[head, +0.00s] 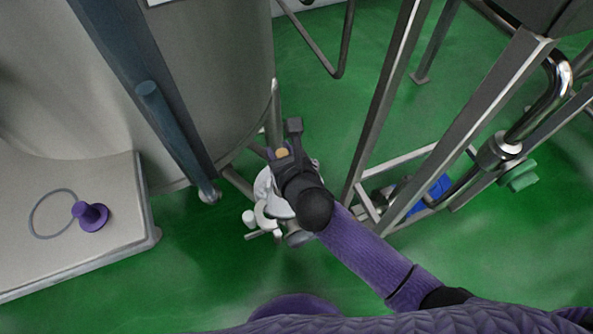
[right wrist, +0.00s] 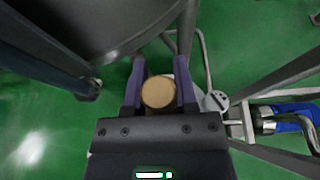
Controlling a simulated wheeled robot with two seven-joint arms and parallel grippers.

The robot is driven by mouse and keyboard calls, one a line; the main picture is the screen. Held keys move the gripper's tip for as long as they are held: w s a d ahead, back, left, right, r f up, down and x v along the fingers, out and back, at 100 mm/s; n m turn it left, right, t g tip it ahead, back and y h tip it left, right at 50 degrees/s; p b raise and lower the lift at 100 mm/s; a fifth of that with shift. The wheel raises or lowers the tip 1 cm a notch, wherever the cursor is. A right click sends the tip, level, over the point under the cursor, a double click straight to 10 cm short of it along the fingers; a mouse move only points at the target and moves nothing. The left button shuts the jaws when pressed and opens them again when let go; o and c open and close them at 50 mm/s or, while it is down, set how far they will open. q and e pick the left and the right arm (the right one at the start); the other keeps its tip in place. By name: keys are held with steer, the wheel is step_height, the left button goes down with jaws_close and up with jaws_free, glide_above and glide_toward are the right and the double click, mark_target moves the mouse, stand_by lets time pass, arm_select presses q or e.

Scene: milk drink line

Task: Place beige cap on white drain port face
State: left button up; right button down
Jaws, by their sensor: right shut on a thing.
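The beige cap (right wrist: 158,92) sits between the two purple fingers of my right gripper (right wrist: 161,80), which is shut on it. In the head view the cap is a small beige spot (head: 282,153) at my right gripper (head: 285,150). White fittings (head: 265,188) lie below and beside the gripper, partly hidden by it. My left gripper is not in view.
A large grey tank (head: 225,80) with a leg (head: 165,120) stands at left. Metal frame posts (head: 390,90) rise at right, close to my right arm. A purple cap-like item (head: 90,215) lies on a light platform (head: 60,265). Green floor (head: 190,285) is open in front.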

step_height(320, 180, down, 9)
steer(key=b, duration=0.5)
steer(key=shift+s+a+r+b, duration=0.1)
steer(key=shift+a+r+b, duration=0.05)
steer(key=shift+b, duration=0.15)
steer(key=shift+r, duration=0.25)
steer(key=shift+f, duration=0.4)
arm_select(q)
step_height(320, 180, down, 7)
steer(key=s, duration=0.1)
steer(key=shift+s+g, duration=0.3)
arm_select(e)
steer(key=shift+f, duration=0.2)
